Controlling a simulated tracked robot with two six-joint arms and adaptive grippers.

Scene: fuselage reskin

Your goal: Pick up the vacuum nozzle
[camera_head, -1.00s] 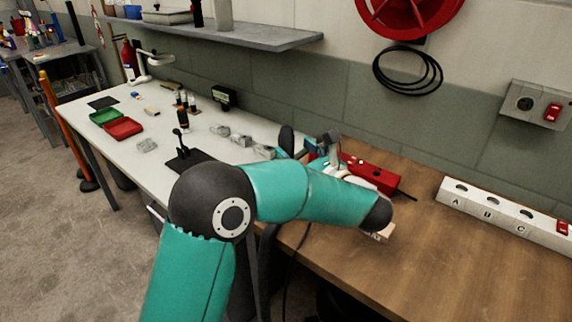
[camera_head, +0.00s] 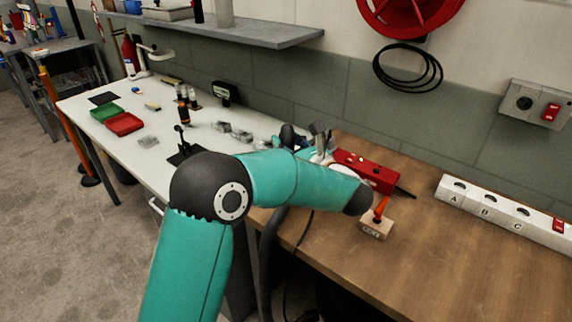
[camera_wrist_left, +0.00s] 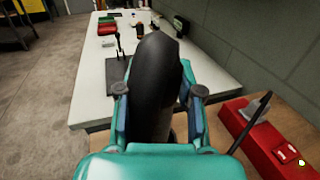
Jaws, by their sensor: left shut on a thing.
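The vacuum nozzle (camera_wrist_left: 156,85) is a dark, rounded piece standing large between the two fingers of my left gripper (camera_wrist_left: 159,92) in the left wrist view. The fingers close on it from both sides. In the head view a dark part of the nozzle (camera_head: 287,134) shows just beyond my left forearm, and my left gripper (camera_head: 312,142) is partly hidden behind that arm. The nozzle's lower end is hidden by my wrist in the left wrist view. My right gripper is in neither view.
A red box (camera_head: 366,170) lies on the wooden bench (camera_head: 460,235) beside my left gripper. A wooden block (camera_head: 376,228) with an orange-handled tool stands near my elbow side. The white table (camera_head: 85,115) holds trays and small parts. A white lettered strip (camera_head: 500,211) lies right.

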